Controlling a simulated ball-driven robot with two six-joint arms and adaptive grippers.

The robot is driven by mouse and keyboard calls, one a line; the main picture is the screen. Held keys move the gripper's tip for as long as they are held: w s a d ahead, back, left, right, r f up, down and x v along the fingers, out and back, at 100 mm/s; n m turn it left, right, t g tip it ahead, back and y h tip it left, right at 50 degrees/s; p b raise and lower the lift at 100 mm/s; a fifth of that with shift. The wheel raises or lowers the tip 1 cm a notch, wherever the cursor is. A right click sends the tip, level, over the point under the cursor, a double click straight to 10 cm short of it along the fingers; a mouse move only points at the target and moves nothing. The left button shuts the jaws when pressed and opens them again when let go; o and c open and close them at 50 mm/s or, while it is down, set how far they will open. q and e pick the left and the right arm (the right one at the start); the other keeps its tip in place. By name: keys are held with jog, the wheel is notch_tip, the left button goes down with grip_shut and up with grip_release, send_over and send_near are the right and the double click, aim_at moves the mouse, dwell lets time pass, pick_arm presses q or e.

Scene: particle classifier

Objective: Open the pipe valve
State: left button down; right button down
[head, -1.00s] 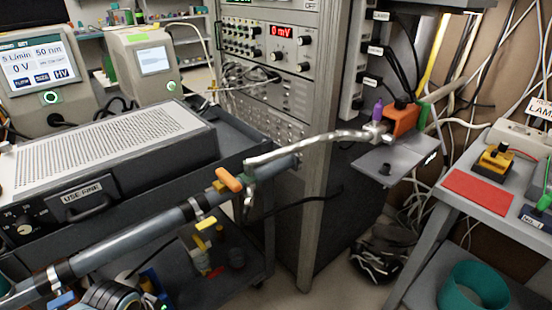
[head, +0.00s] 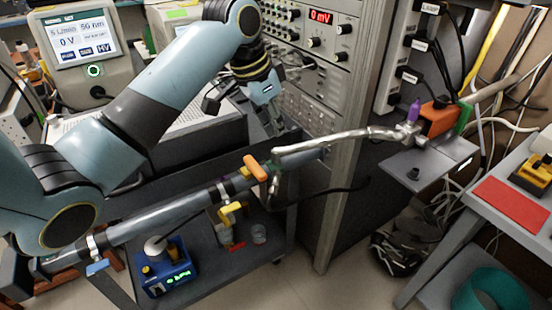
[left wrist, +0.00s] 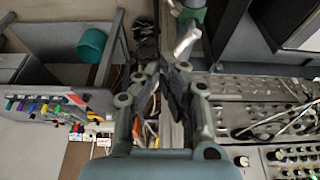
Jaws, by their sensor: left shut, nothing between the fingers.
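A grey metal pipe (head: 160,215) runs from lower left up to the right. It carries an orange handle (head: 255,168), a yellow handle (head: 230,212) and a blue handle (head: 97,267). The orange handle lies slanted across the top of the pipe near its right end. My left gripper (head: 277,122) points down above and slightly right of the orange handle in the picture, apart from it. Its fingers also show in the left wrist view (left wrist: 165,82), shut and empty. The orange handle is not clear there. My right gripper is not in view.
A silver foil-like tube (head: 345,135) runs from the pipe's right end to an orange block (head: 437,118). The instrument rack (head: 315,60) stands close behind my gripper. A dark box with a pale vented top (head: 195,120) sits behind the pipe.

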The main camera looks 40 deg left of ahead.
aim_at(255, 168)
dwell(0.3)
pick_arm(q)
notch_tip(255, 168, down, 9)
jog(key=shift+w+f+p, duration=0.1)
jog(key=shift+p, duration=0.25)
jog(key=shift+s+a, duration=0.2)
jog(key=shift+s, duration=0.2)
jog(key=shift+f, duration=0.1)
jog(key=shift+s+m+p, duration=0.2)
jog(key=shift+m+p, duration=0.2)
